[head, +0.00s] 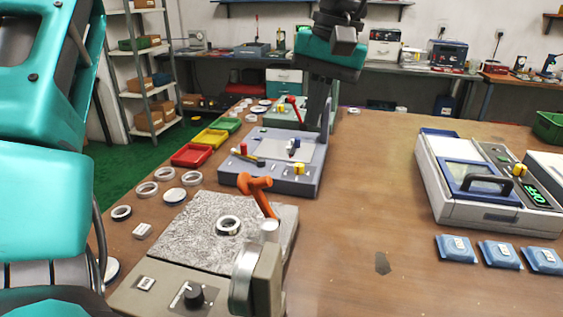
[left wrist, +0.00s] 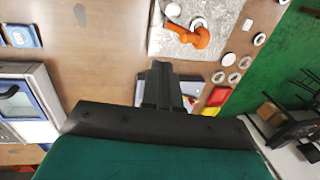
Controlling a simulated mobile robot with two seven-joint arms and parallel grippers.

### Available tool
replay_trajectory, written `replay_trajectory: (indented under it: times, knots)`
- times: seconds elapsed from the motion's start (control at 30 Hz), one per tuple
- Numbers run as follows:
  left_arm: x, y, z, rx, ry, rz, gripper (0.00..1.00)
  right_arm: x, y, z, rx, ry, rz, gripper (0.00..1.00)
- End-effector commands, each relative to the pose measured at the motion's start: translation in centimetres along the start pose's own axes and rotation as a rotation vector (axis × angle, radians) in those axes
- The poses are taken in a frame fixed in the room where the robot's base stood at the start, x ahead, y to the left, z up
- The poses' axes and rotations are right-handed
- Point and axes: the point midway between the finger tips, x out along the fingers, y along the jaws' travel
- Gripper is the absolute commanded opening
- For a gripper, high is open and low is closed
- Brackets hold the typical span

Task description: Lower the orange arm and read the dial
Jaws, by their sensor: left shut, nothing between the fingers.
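The orange arm (head: 265,200) rises tilted above the near grey fixture, its thick head at the top. It also shows in the left wrist view (left wrist: 188,35). A bearing ring (head: 229,226) lies on the speckled plate (head: 185,235), apart from the orange arm. A round silver part (head: 242,275) on the fixture's column may be the dial; its face cannot be read from here. My left gripper (head: 314,128) points down beyond the orange arm, apart from it, over the purple-grey fixture's right side. Its fingers (left wrist: 162,68) are shut and empty. My right gripper is not in view.
The purple-grey fixture (head: 290,181) stands behind the near one. Loose rings and red (head: 191,155), yellow and green trays lie to the left. A white-and-blue device (head: 470,185) and blue packets (head: 456,249) are at right.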

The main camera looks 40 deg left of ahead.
Motion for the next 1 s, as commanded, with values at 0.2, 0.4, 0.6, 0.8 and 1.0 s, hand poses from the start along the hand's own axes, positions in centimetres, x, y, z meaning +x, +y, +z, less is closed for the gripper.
replay_trajectory:
  times: [0.2, 0.4, 0.6, 0.8, 1.0]
  knots:
    - [0.0, 0.0, 0.0, 0.0, 0.0, 0.0, 0.0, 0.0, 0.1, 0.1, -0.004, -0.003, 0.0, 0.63]
    - [1.2, 0.0, 0.0, 0.0, -0.002, 0.0, 0.0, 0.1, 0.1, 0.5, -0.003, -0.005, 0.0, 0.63]
    - [5.0, 0.0, 0.1, 0.001, -0.004, -0.001, 0.0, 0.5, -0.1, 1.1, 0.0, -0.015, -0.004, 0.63]
    - [9.4, 0.0, 0.1, 0.001, -0.005, -0.001, 0.0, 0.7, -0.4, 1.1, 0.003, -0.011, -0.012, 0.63]
    - [11.4, -1.8, 0.1, -0.002, -0.002, 0.003, 0.0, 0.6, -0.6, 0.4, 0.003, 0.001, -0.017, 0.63]
